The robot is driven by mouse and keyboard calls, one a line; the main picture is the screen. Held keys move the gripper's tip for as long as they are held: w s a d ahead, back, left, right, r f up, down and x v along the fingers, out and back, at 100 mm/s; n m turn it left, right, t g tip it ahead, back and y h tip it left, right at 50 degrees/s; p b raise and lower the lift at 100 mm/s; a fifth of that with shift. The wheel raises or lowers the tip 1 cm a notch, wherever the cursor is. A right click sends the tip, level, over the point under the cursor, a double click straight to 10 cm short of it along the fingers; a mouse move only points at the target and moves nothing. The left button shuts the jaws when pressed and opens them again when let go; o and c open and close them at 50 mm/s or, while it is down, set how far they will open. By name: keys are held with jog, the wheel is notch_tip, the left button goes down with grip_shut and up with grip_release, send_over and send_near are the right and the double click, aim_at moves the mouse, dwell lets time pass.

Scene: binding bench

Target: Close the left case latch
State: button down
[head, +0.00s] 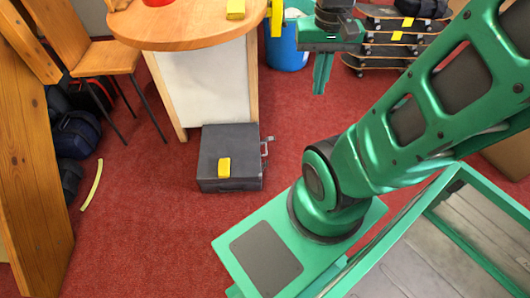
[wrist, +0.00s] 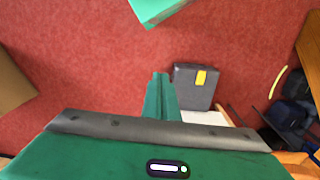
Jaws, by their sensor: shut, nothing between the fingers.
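A dark grey case (head: 217,142) lies flat on the red carpet beside the white cabinet under the round table. It also shows in the wrist view (wrist: 190,93), just right of my fingertips in the picture. Small silver hardware (head: 267,145) sticks out from the case's right side in the head view; it is too small to tell which part is the left latch or how it stands. My gripper (head: 319,90) is shut and empty, pointing down, above the carpet to the right of the case and apart from it. Its fingers show in the wrist view (wrist: 159,80).
A yellow block (head: 224,167) lies on the case lid. A round wooden table (head: 187,30) stands behind it, with a chair (head: 100,57) at left. A blue bin (head: 287,50) and stacked skateboards (head: 385,55) stand behind. Carpet right of the case is clear.

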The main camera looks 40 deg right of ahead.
jog(key=w+d+f+m, duration=0.2)
jog(key=w+d+f, duration=0.2)
jog(key=w, duration=0.4)
jog(key=w+d+f+m, duration=0.2)
jog(key=w+d+f, duration=0.25)
jog(key=w, duration=0.25)
jog(key=w+d+f+m, duration=0.2)
jog(key=w+d+f, duration=0.1)
jog(key=w+f, duration=0.3)
jog(key=w+d+f+m, duration=0.2)
jog(key=w+d+f, duration=0.15)
jog(key=f, duration=0.45)
jog(key=w+d+f+m, duration=0.1)
jog(key=w+f+m, duration=0.15)
jog(key=f, duration=1.25)
jog(key=w+d+f+m, duration=0.1)
jog(key=f+m, duration=0.3)
jog(key=f, duration=1.2)
jog(key=a+f+m, duration=0.1)
jog(key=a+f, duration=0.2)
jog(key=f, duration=0.9)
jog(key=a+f+m+t+y, duration=0.1)
jog(key=a+f+m, duration=0.1)
jog(key=f, duration=1)
jog(key=shift+a, duration=0.8)
